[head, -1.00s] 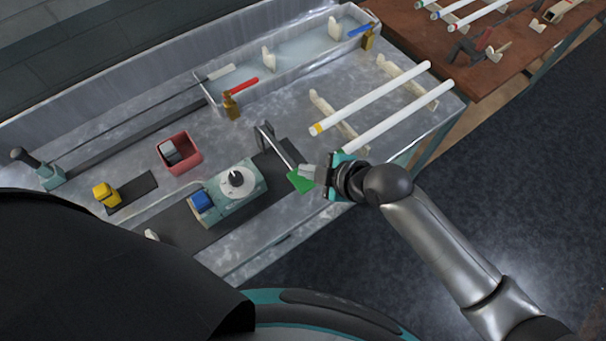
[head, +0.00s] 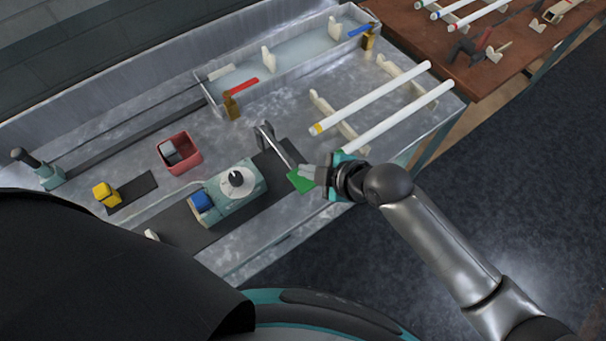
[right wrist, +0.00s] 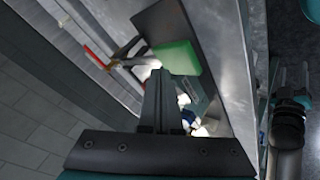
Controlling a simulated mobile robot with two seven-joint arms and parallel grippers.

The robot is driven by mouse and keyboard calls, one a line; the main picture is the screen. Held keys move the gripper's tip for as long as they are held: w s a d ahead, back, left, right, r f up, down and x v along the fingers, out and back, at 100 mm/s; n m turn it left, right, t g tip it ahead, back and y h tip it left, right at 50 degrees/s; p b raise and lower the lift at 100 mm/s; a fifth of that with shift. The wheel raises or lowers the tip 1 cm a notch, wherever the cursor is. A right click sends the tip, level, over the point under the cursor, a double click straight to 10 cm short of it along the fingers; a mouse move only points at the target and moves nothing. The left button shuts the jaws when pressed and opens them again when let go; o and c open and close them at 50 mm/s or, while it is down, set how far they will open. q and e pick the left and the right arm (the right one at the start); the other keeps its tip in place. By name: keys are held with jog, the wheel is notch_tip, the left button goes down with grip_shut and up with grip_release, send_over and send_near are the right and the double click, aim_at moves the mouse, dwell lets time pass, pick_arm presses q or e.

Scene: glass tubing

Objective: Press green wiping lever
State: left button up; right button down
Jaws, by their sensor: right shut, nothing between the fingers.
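The green wiping lever is a flat green paddle (head: 300,181) on a metal arm (head: 277,150) that rises from a bracket on the dark strip of the bench. My right gripper (head: 307,173) is shut and empty, with its fingertips at the paddle's upper right side. In the right wrist view the green paddle (right wrist: 178,58) sits just beyond the shut fingertips (right wrist: 160,75). I cannot tell whether they touch it. My left gripper is not in view.
A teal device with a round white dial (head: 237,183) and a blue block (head: 201,201) stands left of the lever. A red bin (head: 179,152) and yellow block (head: 105,193) are farther left. Glass tubes (head: 372,97) lie on holders behind, near a water trough (head: 300,58).

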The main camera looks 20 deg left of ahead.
aim_at(308, 183)
jog(key=shift+f, duration=0.1)
jog(key=shift+f, duration=0.35)
jog(key=shift+f+b, duration=1.9)
jog(key=shift+f, duration=0.5)
dwell(1.8)
jog(key=shift+r, duration=0.1)
dwell(0.4)
jog(key=shift+r+p, duration=2.7)
jog(key=shift+r, duration=0.05)
notch_tip(308, 183, up, 5)
jog(key=p, duration=0.5)
jog(key=shift+r, duration=0.1)
